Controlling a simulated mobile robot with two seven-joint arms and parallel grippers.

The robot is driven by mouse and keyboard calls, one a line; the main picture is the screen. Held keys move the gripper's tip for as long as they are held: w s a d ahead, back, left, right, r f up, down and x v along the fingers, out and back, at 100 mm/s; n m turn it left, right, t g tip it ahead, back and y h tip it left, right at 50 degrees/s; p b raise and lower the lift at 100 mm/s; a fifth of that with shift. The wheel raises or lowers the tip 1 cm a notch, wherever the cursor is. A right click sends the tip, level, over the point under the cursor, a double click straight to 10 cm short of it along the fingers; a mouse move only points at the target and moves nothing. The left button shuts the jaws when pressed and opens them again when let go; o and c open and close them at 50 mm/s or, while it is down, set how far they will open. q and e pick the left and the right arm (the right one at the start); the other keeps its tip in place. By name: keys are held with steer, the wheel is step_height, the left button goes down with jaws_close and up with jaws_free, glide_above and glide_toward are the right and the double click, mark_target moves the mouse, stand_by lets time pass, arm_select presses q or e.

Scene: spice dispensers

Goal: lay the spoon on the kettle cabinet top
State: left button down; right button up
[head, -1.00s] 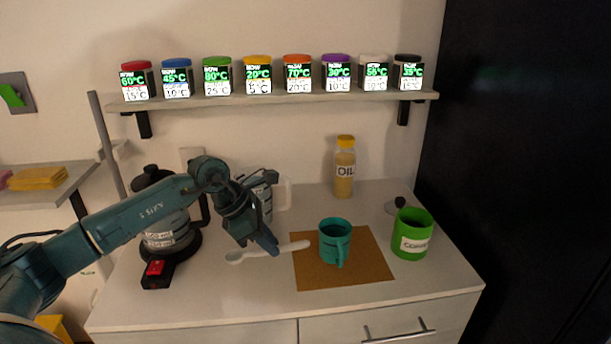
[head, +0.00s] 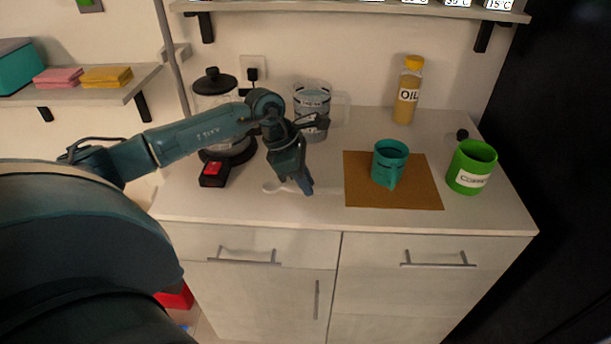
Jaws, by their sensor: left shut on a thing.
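The white spoon (head: 271,188) is at the cabinet top in the head view, its bowl showing left of my left gripper (head: 307,188). My left gripper points down at the spoon and is shut on it; the fingers hide part of the handle. I cannot tell whether the spoon touches the surface. The kettle cabinet top (head: 270,211) is a pale counter above drawers and doors. The kettle (head: 213,84) stands at its back left, partly behind my left arm. My right gripper is not in view.
A teal mug (head: 387,172) stands on a brown mat (head: 415,198) right of the gripper. A green coffee canister (head: 470,168), an oil bottle (head: 406,95) and a clear jug (head: 312,99) stand around it. A black box with a red switch (head: 213,170) is left of the spoon.

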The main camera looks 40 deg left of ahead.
arm_select(q)
steer(key=shift+f, duration=0.35)
steer(key=c, duration=1.3)
jaws_free()
steer(key=b+v, duration=0.1)
steer(key=v, duration=1.2)
steer(key=shift+r, duration=0.15)
